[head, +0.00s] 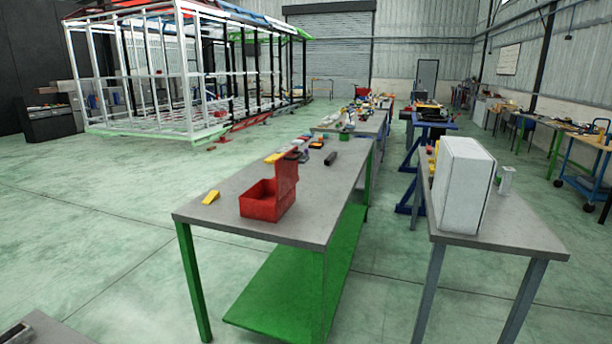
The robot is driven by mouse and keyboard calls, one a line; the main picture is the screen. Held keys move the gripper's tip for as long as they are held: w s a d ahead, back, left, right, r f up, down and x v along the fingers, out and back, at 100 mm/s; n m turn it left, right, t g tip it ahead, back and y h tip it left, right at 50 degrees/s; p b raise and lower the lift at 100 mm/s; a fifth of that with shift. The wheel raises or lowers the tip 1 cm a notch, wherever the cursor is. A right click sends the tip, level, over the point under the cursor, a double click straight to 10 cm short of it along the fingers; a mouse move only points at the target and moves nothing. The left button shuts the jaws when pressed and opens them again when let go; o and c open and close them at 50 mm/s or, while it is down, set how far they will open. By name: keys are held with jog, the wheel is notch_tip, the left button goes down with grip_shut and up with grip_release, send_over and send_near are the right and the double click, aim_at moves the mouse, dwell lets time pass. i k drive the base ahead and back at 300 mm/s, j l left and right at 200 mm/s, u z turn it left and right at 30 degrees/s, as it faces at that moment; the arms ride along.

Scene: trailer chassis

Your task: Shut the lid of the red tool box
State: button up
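The red tool box (262,207) stands near the front end of a grey-topped table (220,222) with green legs. Its lid (287,172) is open and stands roughly upright at the back right side of the box. The box's inside is partly visible and looks empty, though it is too small to be sure. My gripper does not show in the head view.
A yellow wedge-shaped item (211,197) lies left of the box. A dark bar (330,158) and several small items lie behind it. A second table (500,240) at right holds a white case (461,185). Open floor (90,240) lies left.

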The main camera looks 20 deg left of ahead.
aim_at(286, 166)
jog(key=i+u, duration=0.35)
jog(key=i, duration=0.15)
jog(key=i+l+u, duration=0.3)
jog(key=i, duration=0.15)
jog(key=i+l+u, duration=0.35)
jog(key=i, duration=0.15)
jog(key=j, duration=0.1)
